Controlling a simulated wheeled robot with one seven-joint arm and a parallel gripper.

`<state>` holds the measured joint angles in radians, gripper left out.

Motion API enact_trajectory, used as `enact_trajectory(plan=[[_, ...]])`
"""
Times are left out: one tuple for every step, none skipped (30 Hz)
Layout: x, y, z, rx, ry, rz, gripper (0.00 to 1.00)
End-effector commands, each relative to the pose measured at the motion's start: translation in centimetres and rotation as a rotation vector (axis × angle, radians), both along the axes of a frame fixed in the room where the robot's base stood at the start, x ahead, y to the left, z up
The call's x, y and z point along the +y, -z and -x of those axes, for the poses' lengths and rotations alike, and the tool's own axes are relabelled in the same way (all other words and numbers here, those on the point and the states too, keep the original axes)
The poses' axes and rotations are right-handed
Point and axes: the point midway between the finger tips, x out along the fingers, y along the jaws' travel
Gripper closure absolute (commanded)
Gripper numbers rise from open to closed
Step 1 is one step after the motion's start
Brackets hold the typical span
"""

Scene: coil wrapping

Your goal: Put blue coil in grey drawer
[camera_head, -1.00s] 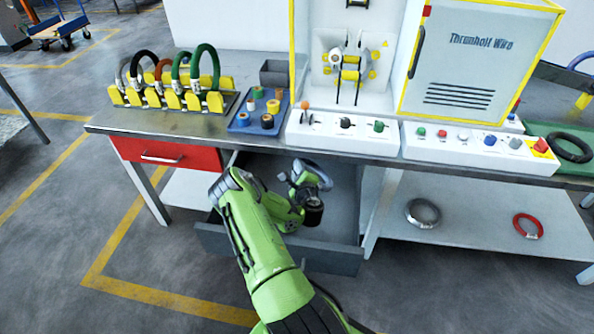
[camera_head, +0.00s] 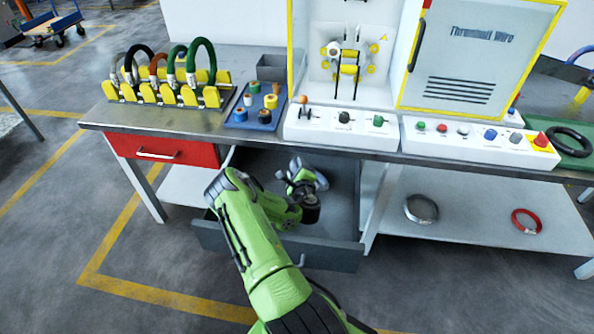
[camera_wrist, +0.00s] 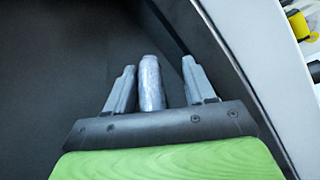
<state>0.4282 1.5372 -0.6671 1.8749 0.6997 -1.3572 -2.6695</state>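The grey drawer (camera_head: 335,256) is pulled open under the workbench. My gripper (camera_head: 315,186) is low inside it, pointing away from me. In the wrist view my gripper (camera_wrist: 159,66) has its two fingers apart. A pale blue-grey coil (camera_wrist: 151,82) shows edge-on between them, with a gap at each side, wider at the right. The dark drawer floor or wall lies behind it. In the head view only a small bluish part of the coil (camera_head: 323,181) shows beside my gripper; my arm hides the rest. Whether the coil touches the drawer floor I cannot tell.
The worktop (camera_head: 190,123) overhangs the drawer. A shut red drawer (camera_head: 165,150) is at its left. Several coils stand in a yellow rack (camera_head: 170,95). A grey coil (camera_head: 421,209) and a red coil (camera_head: 526,221) lie on the lower shelf at right.

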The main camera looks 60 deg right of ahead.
Motion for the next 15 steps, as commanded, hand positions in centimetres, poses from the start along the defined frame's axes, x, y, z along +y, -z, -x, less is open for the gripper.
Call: enact_trajectory(plan=[[0.0,-0.3,0.0,0.000,0.001,0.001,0.47],[0.0,-0.5,0.0,0.000,0.001,0.001,0.47],[-0.1,-0.9,0.0,-0.002,0.001,0.001,0.47],[-0.1,-1.3,0.0,-0.002,0.002,0.000,0.47],[-0.1,-1.7,0.0,-0.002,0.002,0.001,0.47],[0.0,-1.7,0.2,-0.003,0.004,0.003,0.47],[0.2,-1.3,0.5,-0.003,0.006,0.004,0.47],[0.4,-1.2,0.7,-0.004,0.006,0.005,0.47],[0.8,-1.1,1.0,-0.005,0.008,0.005,0.47],[1.0,-1.1,1.2,-0.004,0.007,0.005,0.47],[1.3,-1.2,1.4,-0.004,0.008,0.004,0.47],[1.7,-1.2,1.7,-0.004,0.006,0.003,0.47],[2.0,-1.2,2.0,-0.003,0.005,0.001,0.47],[2.3,-1.3,2.2,-0.002,0.003,0.000,0.47],[2.6,-1.5,2.5,-0.002,0.004,0.003,0.47]])
